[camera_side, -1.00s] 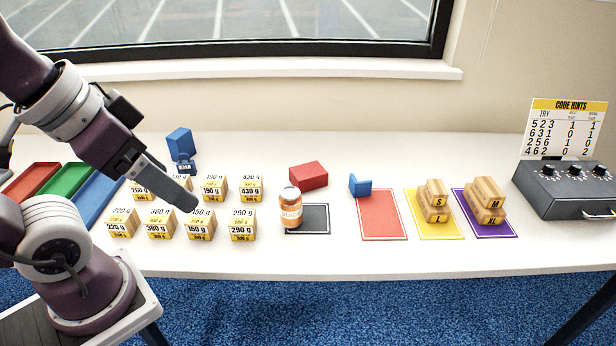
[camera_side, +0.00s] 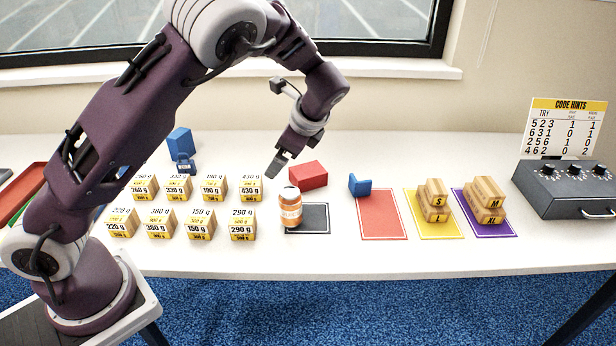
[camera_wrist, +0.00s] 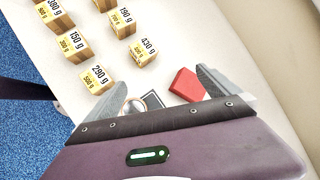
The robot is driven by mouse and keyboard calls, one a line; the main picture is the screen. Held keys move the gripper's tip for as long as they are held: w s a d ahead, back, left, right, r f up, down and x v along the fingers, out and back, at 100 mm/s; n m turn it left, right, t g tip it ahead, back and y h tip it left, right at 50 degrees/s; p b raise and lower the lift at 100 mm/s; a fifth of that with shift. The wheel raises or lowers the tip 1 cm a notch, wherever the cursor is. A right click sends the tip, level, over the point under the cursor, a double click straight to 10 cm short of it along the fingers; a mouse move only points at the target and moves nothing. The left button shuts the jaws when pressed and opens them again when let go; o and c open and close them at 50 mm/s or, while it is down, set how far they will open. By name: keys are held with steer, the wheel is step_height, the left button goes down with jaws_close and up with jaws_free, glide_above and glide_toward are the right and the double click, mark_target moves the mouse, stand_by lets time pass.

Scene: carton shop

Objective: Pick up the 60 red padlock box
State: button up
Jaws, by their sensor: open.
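A plain red box (camera_side: 308,175) lies on the white table behind the dark mat. No number or padlock is readable on it. It also shows in the wrist view (camera_wrist: 187,85), between the fingers and nearer the right one. My gripper (camera_side: 277,165) is open and empty, pointing down just left of the red box in the side view. It appears above the table and apart from the box. In the wrist view, the gripper (camera_wrist: 161,78) has its two fingers spread wide, and its body hides part of the table below.
An orange jar (camera_side: 291,208) stands on the left of the dark mat (camera_side: 316,218), close to the red box. Several weight-labelled boxes (camera_side: 242,225) fill the left. A blue bracket (camera_side: 359,186) is right.

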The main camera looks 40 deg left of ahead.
steer(key=w+f+m+t+y, duration=0.1)
steer(key=w+f+m+y, duration=0.1)
steer(key=w+m, duration=0.15)
steer(key=m+t+y, duration=0.3)
steer(key=m, duration=0.3)
glide_toward(312, 175)
steer(key=x, duration=0.6)
steer(key=shift+d+f, duration=0.1)
steer(key=x, duration=0.7)
steer(key=shift+c, duration=0.4)
steer(key=c, duration=1.5)
